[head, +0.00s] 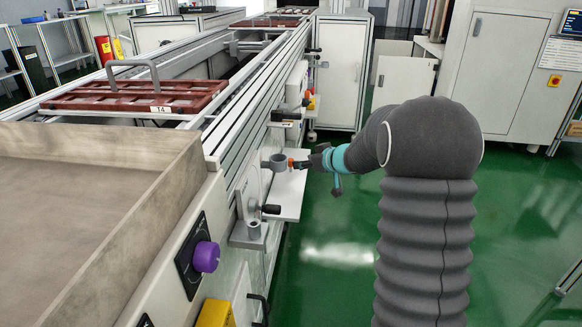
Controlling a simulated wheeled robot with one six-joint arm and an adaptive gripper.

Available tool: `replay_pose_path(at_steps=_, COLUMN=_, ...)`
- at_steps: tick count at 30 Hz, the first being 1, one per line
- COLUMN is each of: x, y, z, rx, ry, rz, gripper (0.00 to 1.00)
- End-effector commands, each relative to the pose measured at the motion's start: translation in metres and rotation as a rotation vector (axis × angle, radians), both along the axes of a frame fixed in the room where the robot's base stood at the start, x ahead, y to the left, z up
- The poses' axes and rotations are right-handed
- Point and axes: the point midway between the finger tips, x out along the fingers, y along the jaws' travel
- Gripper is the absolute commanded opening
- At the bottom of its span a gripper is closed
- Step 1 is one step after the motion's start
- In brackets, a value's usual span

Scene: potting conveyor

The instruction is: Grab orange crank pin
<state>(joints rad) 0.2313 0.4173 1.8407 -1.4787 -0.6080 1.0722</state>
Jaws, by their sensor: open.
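The orange crank pin (291,163) shows as a small orange piece beside a grey round part (278,162) on the side of the conveyor. My gripper (306,163) is at the end of my grey-sleeved arm, just right of the pin and very close to it. The gripper is small and dark in this view. Its jaws are open, but I cannot tell whether the pin lies between the fingers or whether they touch it.
A white shelf plate (288,200) and a crank with a black handle (271,209) are beside the gripper. A purple knob (205,257) and a yellow box (215,314) stick out nearer. A red tray marked T4 (135,97) lies on the conveyor. Green floor (335,240) is free at right.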

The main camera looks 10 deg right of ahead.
Motion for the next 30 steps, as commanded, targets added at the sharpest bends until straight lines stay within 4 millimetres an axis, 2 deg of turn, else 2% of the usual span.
replay_pose_path(at_steps=1, x=0.008, y=0.004, z=-0.008, rx=0.0, ry=0.0, rz=0.002, gripper=0.52)
replay_pose_path(at_steps=4, x=0.021, y=0.011, z=-0.014, rx=-0.001, ry=0.0, rz=0.0, gripper=0.52)
replay_pose_path(at_steps=14, x=0.041, y=0.019, z=-0.025, rx=0.0, ry=-0.001, rz=-0.001, gripper=0.52)
replay_pose_path(at_steps=21, x=0.069, y=0.028, z=-0.039, rx=-0.001, ry=-0.001, rz=0.0, gripper=0.52)
replay_pose_path(at_steps=30, x=0.08, y=0.034, z=-0.043, rx=-0.001, ry=-0.002, rz=-0.003, gripper=0.52)
